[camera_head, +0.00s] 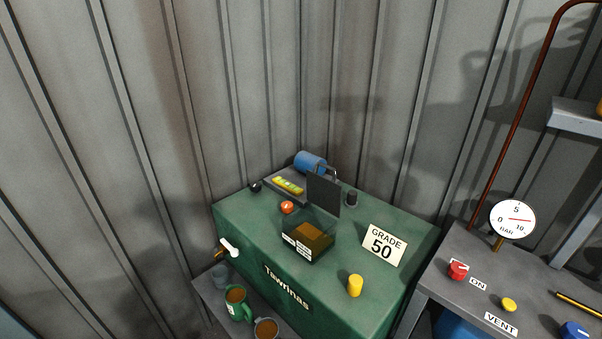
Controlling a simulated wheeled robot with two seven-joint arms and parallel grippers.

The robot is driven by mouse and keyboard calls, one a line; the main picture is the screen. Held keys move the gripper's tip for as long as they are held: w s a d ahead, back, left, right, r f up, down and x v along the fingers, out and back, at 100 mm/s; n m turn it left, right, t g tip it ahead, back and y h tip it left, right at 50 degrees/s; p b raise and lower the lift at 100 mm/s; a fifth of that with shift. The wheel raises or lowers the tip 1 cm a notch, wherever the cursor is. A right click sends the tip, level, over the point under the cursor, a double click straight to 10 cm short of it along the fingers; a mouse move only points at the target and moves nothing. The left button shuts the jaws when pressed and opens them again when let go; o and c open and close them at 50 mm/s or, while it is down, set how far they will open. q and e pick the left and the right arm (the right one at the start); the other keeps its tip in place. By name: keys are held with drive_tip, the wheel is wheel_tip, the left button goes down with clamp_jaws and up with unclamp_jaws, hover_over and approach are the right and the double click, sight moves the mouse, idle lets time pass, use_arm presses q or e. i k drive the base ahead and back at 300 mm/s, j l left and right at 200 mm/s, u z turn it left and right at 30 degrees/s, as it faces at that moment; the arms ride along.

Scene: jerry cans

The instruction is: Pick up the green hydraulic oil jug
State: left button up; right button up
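Neither of my grippers is in view.
A grey jug (266,329) with brown liquid stands right of the green one, cut by the frame edge. A grey bench (455,270) with a gauge (513,218) is at right.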

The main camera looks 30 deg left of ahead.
sight(236, 296)
drive_tip(key=u, duration=1.5)
